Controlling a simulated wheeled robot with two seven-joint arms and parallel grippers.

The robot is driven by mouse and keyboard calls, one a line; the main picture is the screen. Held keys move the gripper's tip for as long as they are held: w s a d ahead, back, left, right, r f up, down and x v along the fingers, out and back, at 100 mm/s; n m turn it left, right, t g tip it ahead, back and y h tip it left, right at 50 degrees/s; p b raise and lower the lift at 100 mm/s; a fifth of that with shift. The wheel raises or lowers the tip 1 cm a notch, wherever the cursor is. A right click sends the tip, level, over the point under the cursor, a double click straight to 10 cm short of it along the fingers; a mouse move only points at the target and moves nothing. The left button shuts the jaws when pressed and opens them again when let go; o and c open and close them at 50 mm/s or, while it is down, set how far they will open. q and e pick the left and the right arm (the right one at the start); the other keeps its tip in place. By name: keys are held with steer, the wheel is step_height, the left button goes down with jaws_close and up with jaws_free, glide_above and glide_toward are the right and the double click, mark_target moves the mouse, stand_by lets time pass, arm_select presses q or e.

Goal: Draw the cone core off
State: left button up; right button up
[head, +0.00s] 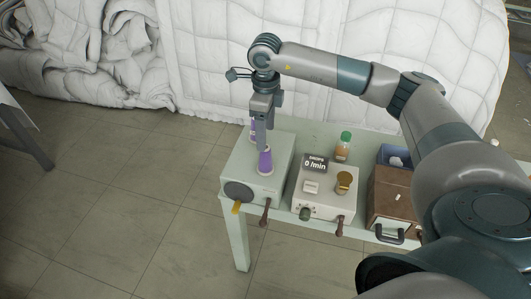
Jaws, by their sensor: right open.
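Two purple cone cores stand on top of a pale green box (250,168) with a dark round face. The nearer purple cone core (265,162) is upright, with my right gripper (262,145) pointing down right above or around its top. The farther purple cone core (253,132) is partly hidden behind the gripper. My right gripper is open; its fingers overlap the nearer core's top in this view, and I cannot tell whether they touch it. My left gripper is not in view.
A pale green table (240,240) carries a white device (322,190) with a "0 /min" display, a green-capped bottle (343,145), a brown box (385,200) and a blue bin (388,153). White duvet heaps (110,60) lie behind.

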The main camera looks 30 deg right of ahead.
mark_target(266, 153)
step_height(266, 153, down, 9)
steer(key=p, duration=0.3)
steer(key=shift+f+p, duration=0.35)
steer(key=shift+f, duration=0.7)
steer(key=shift+c, duration=0.3)
steer(key=c, duration=1.2)
steer(key=shift+r+p, duration=1.7)
steer(key=shift+r, duration=2.15)
